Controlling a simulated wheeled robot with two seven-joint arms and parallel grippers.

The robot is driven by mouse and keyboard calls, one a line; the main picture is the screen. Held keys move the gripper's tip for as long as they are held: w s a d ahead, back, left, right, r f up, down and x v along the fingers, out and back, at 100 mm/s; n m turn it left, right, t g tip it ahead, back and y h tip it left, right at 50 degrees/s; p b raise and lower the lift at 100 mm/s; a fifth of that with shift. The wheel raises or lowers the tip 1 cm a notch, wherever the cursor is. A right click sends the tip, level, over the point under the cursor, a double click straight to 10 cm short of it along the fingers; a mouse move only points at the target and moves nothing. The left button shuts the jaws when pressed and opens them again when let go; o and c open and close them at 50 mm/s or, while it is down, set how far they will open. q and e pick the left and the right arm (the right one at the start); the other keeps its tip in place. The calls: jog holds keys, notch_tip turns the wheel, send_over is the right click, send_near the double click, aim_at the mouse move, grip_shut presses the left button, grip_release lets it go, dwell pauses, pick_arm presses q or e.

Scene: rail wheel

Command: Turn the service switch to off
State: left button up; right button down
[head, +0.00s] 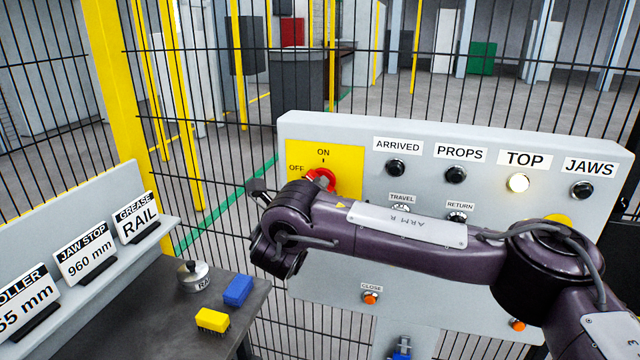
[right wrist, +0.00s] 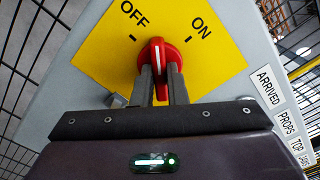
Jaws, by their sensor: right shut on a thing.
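The service switch is a red rotary knob (right wrist: 160,56) on a yellow plate (right wrist: 95,62) marked OFF and ON. In the head view the red knob (head: 320,178) shows partly above my right arm, with ON above it and OFF to its left. My right gripper (right wrist: 163,84) is shut on the knob, one finger on each side of its grip. In the right wrist view the knob's upper end points between the OFF and ON marks. In the head view my right arm hides the fingers. My left gripper is not in view.
The grey panel (head: 340,128) also carries lamps and buttons; the TOP lamp (head: 518,183) is lit. A mesh fence stands behind it.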

jog(key=shift+r+n, duration=0.1)
jog(key=shift+n, duration=2.2)
jog(key=n, duration=0.3)
jog(key=c, duration=1.3)
grip_release()
